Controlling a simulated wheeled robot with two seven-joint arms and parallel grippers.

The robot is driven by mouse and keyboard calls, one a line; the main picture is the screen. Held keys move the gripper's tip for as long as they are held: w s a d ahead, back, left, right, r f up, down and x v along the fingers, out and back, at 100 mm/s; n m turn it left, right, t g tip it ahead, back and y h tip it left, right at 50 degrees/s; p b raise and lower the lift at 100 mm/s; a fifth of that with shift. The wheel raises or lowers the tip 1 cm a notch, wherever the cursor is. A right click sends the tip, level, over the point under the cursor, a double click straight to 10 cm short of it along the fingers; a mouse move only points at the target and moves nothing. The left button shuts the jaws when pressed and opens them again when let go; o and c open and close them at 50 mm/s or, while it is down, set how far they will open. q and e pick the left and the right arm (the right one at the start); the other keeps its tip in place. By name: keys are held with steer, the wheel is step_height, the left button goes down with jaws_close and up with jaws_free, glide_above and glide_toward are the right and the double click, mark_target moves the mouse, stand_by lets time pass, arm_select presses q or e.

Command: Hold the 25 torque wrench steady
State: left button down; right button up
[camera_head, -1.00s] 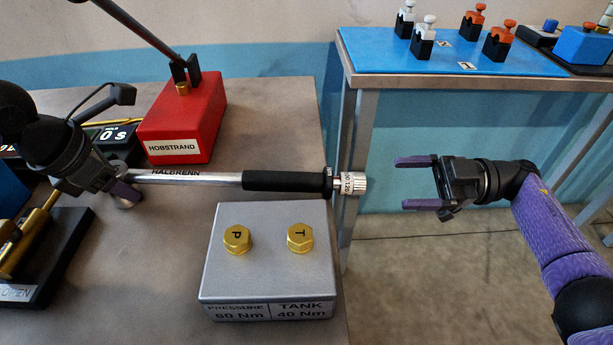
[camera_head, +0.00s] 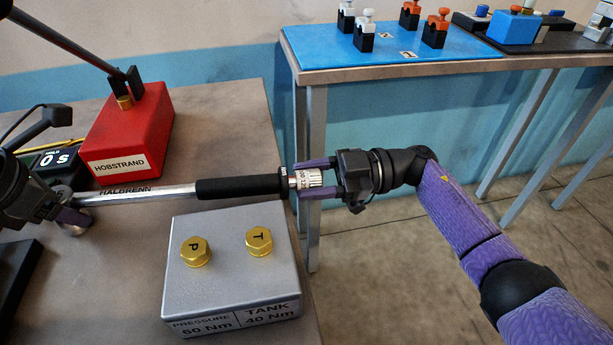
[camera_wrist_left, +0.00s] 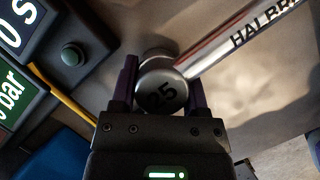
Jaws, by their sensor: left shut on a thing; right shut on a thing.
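The torque wrench (camera_head: 150,193) lies level across the picture, its steel shaft marked HALBRENN, with a black grip (camera_head: 240,187) and a scaled end knob (camera_head: 307,179) at the right.
A grey block (camera_head: 232,285) with two gold hex caps, P (camera_head: 195,252) and T (camera_head: 259,241), stands just in front of the wrench. A red HOBSTRAND box (camera_head: 128,140) with a lever is behind it. A second table (camera_head: 400,65) stands at the back right.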

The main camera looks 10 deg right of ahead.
jaws_close()
steer(key=n+t, duration=0.1)
steer(key=n, duration=0.9)
steer(key=shift+n+y, duration=0.3)
steer(key=shift+y, duration=0.1)
steer(key=n, duration=0.6)
steer(key=shift+y, duration=0.3)
steer(key=n, duration=0.6)
steer(key=shift+f+n, duration=0.15)
steer(key=shift+n, duration=0.15)
